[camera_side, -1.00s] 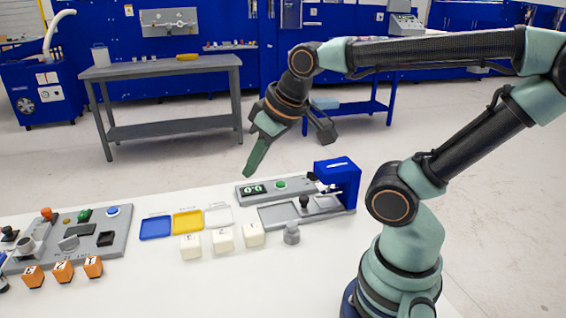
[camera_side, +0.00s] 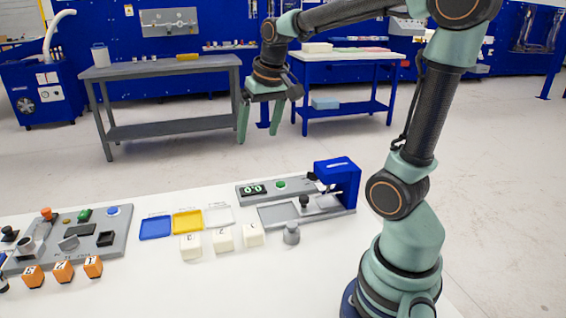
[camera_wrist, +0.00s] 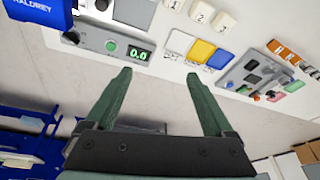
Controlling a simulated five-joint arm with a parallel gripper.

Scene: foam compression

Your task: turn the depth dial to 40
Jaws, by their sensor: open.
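My gripper (camera_side: 257,137) is open and empty, pointing down, high above and behind the table. Its two green fingers also show apart in the wrist view (camera_wrist: 158,75). The grey control panel (camera_side: 70,238) lies at the left of the side view. The press unit (camera_side: 300,195) at the right has a green display (camera_side: 254,189) reading about 0.0, a green button (camera_side: 281,185) and a black knob (camera_side: 304,201). No label readable here shows which knob is the depth dial.
Blue (camera_side: 155,228), yellow (camera_side: 187,221) and white trays (camera_side: 218,215) sit between panel and press. The blue press head (camera_side: 338,182) rises at the right.

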